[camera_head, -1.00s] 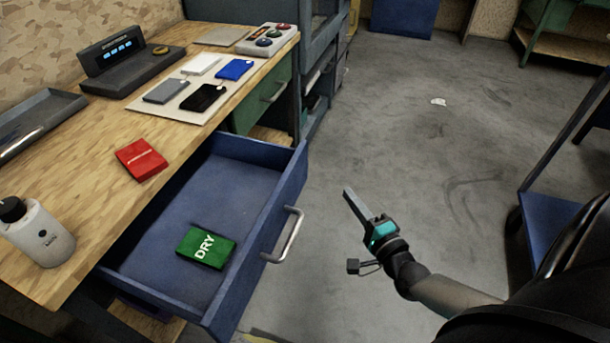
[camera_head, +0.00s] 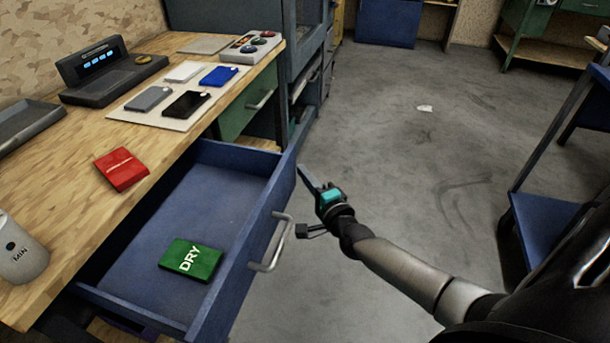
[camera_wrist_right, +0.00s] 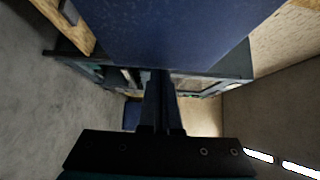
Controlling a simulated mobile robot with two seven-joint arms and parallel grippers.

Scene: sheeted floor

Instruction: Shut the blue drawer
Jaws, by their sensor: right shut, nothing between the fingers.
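The blue drawer (camera_head: 138,281) under the wooden bench is pulled open, with a green packet marked DRY (camera_head: 191,259) lying inside. Its metal bar handle (camera_head: 274,243) is on the front panel. My right gripper (camera_head: 303,172) is shut and empty, just right of the drawer front near its far end. In the head view I cannot tell if the fingers touch the panel. In the right wrist view the shut fingers (camera_wrist_right: 160,80) point at a large blue panel (camera_wrist_right: 175,30), which fills the top. My left gripper is not in view.
A green drawer (camera_head: 247,107) beyond is shut. Open floor (camera_head: 410,160) lies right of the drawer; a blue cart (camera_head: 545,225) stands farther right.

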